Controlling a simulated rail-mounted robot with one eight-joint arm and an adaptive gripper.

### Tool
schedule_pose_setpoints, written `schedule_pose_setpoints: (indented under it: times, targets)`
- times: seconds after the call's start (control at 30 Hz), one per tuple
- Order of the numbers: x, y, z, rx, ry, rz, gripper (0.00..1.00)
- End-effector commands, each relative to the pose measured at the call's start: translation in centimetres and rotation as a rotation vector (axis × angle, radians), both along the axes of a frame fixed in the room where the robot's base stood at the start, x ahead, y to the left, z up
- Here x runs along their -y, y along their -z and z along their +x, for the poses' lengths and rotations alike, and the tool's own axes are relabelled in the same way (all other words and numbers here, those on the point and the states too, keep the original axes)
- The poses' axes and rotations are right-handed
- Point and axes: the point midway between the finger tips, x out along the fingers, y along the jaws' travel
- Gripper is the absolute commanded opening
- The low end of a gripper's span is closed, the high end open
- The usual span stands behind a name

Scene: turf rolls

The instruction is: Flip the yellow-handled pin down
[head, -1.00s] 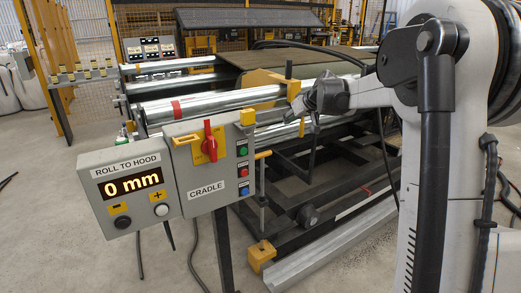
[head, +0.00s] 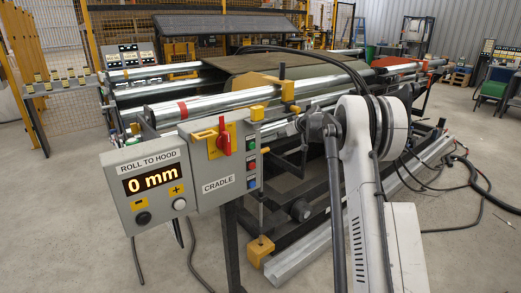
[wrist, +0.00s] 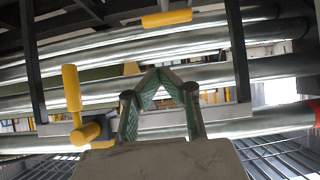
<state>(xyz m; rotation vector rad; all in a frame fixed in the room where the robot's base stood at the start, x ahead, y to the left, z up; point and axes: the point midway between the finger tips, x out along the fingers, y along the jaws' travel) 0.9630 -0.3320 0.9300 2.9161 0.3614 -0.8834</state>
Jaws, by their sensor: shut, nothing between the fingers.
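In the wrist view a yellow-handled pin (wrist: 72,88) shows at the left. Its handle stands upright, with a rounded yellow part (wrist: 85,133) at its lower end. My gripper (wrist: 162,76) is shut and empty, its green-lined fingers meeting at the picture's middle. It is to the right of the handle and apart from it.
A control box with a red switch (head: 224,136) and a "0 mm" display (head: 152,181) stand at the front left. Metal rollers (head: 222,101) and a dark frame lie behind. A yellow block (head: 260,248) sits low. Another yellow piece (wrist: 167,18) shows above my fingers.

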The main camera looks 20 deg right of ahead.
Motion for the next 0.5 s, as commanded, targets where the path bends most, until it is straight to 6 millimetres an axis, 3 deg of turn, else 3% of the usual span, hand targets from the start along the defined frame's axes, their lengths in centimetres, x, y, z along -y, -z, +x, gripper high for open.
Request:
schedule_pose_setpoints:
  times: [0.33,0.5]
  targets:
    - [-0.1,0.1,0.2,0.0,0.0,0.0,0.0]
    - [-0.5,1.1,1.5,0.0,-0.001,0.001,0.0]
